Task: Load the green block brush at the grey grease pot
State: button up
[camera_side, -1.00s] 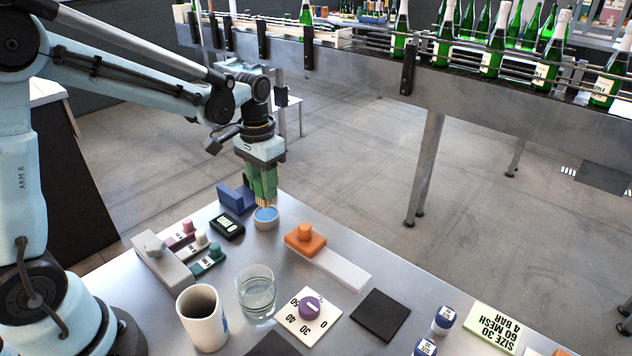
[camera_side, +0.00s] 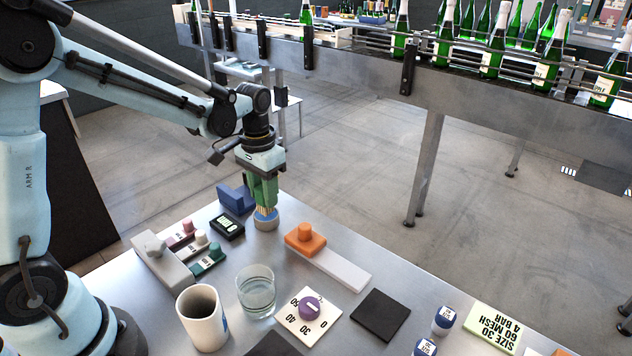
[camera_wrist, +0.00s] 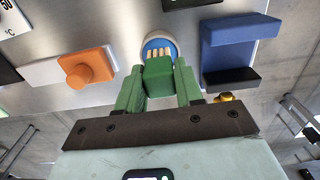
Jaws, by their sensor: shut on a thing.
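The grey grease pot (camera_side: 266,224) stands near the far edge of the metal table. It is small and round, with blue inside; it also shows in the wrist view (camera_wrist: 146,42). My gripper (camera_side: 263,188) is directly above the pot, pointing down. In the wrist view my gripper (camera_wrist: 158,88) has its green fingers closed on both sides of the green block brush (camera_wrist: 158,79). The brush's pale bristles (camera_wrist: 160,53) point into the pot's mouth, over the blue. How deep the tips reach is hidden. In the side view, fingers and brush block merge in green.
An orange knobbed block (camera_side: 305,238) is to the right. A glass (camera_side: 257,292) and a white mug (camera_side: 203,318) stand nearer the front.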

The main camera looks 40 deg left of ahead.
jog(key=shift+f, duration=0.5)
dwell(0.6)
jog(key=shift+r, duration=0.15)
dwell(0.3)
jog(key=shift+r, duration=3.4)
